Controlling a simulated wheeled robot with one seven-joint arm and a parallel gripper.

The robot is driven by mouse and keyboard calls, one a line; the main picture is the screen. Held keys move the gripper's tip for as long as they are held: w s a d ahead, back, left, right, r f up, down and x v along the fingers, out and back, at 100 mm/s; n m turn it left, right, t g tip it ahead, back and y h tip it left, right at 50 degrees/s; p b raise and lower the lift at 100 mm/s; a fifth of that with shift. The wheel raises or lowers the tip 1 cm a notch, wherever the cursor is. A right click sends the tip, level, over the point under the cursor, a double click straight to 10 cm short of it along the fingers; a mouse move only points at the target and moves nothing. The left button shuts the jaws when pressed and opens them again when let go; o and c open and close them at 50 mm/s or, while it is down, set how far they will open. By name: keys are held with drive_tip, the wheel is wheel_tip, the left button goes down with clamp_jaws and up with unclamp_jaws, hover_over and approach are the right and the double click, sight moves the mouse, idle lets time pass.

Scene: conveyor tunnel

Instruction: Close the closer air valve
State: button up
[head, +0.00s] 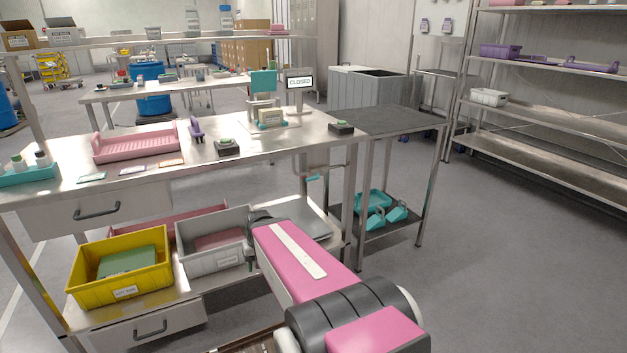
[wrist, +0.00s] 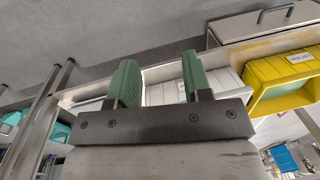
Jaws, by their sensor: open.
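In the head view a small teal lever (head: 313,178) sits on thin metal piping (head: 326,167) below the right end of the steel bench (head: 262,143). It looks like an air valve handle and lies roughly level, but it is too small to read its setting surely. I cannot make out a second valve. My gripper (wrist: 160,80) shows in the wrist view with two green fingers spread apart and nothing between them. In the head view my arm reaches toward the bench's lower shelf, and my fingers are hidden. The lever is up and right of the arm's far end.
A yellow bin (head: 121,269) and a grey bin (head: 213,238) stand on the lower shelf. A dark-topped side table (head: 390,121) adjoins the bench's right end, with teal scoops (head: 388,216) underneath. A "CLOSED" sign (head: 299,82) stands on the bench. Floor at right is clear.

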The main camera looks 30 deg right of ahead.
drive_tip(key=w+d+m+t+y, duration=0.1)
drive_tip(key=w+d+m+y, duration=0.1)
drive_tip(key=w+d+y, duration=0.5)
drive_tip(key=m+t+y, duration=0.5)
drive_tip(key=t+y, duration=0.1)
drive_tip(key=t, duration=0.7)
approach(311, 179)
drive_tip(key=shift+h, duration=0.3)
drive_tip(key=x, duration=1)
drive_tip(key=shift+w, duration=0.3)
clamp_jaws()
